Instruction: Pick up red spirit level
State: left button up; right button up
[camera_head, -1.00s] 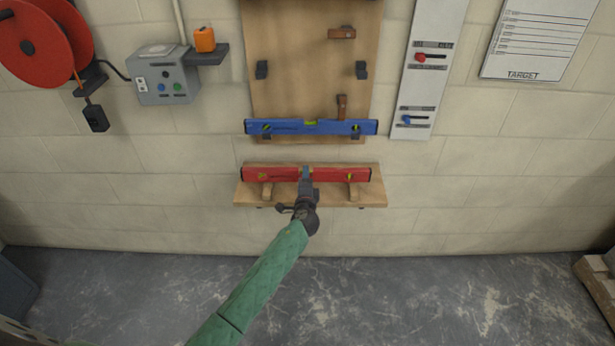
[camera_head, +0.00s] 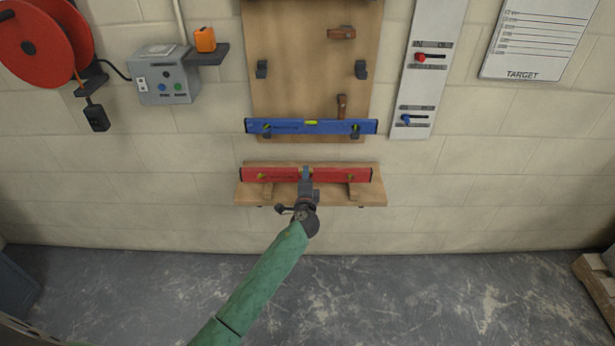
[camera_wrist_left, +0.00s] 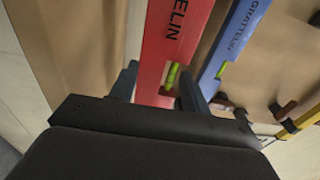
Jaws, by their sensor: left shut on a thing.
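The red spirit level (camera_head: 270,174) lies lengthwise along a wooden wall shelf (camera_head: 377,197) below the pegboard. My left gripper (camera_head: 306,176) is shut on it near its middle and hides part of it. In the left wrist view the red level (camera_wrist_left: 172,40) runs up between the two fingers of my left gripper (camera_wrist_left: 160,88), with its green vial beside the right finger. Whether it is lifted off the shelf at all I cannot tell. My right gripper is not in view.
A blue spirit level (camera_head: 330,127) rests on hooks of the wooden board (camera_head: 285,80) just above. Left are a grey control box (camera_head: 160,75), a small shelf with an orange item (camera_head: 205,39) and a red reel (camera_head: 40,50). A white slider panel (camera_head: 428,70) hangs at right. The floor in front is clear.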

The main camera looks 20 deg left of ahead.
pick_arm(q)
jog(key=v, duration=0.8)
dwell(0.7)
